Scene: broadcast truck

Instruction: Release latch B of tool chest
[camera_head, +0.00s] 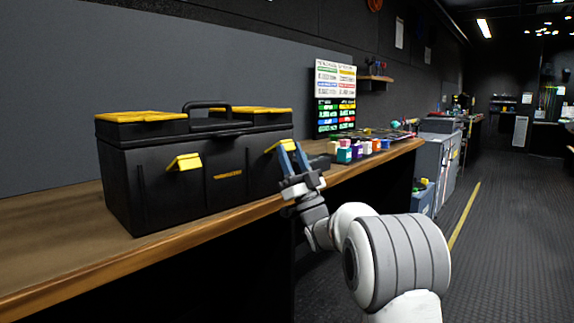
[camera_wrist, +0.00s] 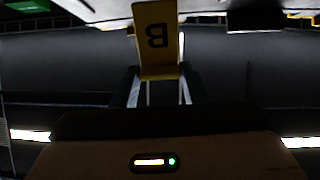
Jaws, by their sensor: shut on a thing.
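The black tool chest (camera_head: 155,185) stands on the wooden bench. Its yellow latch B (camera_head: 279,147) is on the front near the right end, partly hidden by my fingers. In the wrist view latch B (camera_wrist: 157,38) shows its letter upside down between my two fingers. My gripper (camera_head: 292,155) is shut on the latch, with one finger on each side; it also shows in the wrist view (camera_wrist: 160,90). A second yellow latch (camera_head: 185,162) sits on the chest's front left and juts out from it.
The wooden bench (camera_head: 60,245) runs along the dark wall, with bare top in front of the chest. Several small coloured blocks (camera_head: 357,148) stand right of the chest. A colourful chart (camera_head: 336,98) is behind them. Open floor (camera_head: 500,230) lies to the right.

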